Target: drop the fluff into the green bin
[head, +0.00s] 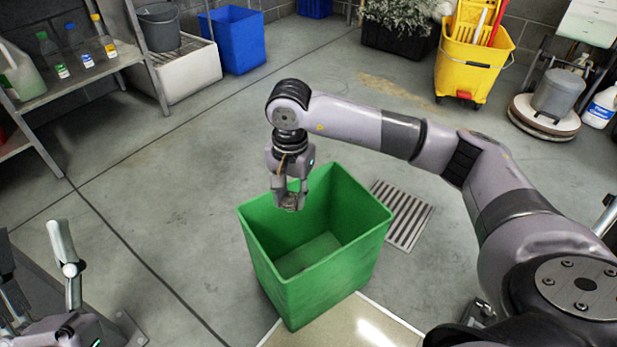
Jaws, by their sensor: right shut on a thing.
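The green bin (325,275) stands on the floor in the middle of the head view, open at the top, and its visible inside looks empty. My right gripper (289,196) points down over the bin's opening, towards its back left side. It is shut on the fluff (290,204), a small grey-brown clump at the fingertips. The fingers hide part of the fluff. My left gripper (31,234) is at the bottom left corner, away from the bin, with its fingers spread apart and nothing seen between them.
A floor drain grate (402,215) lies right of the bin. A metal shelf (95,70) with bottles stands at the left. A blue bin (236,42), a yellow mop bucket (470,65) and a floor machine (545,115) stand at the back. The floor left of the bin is clear.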

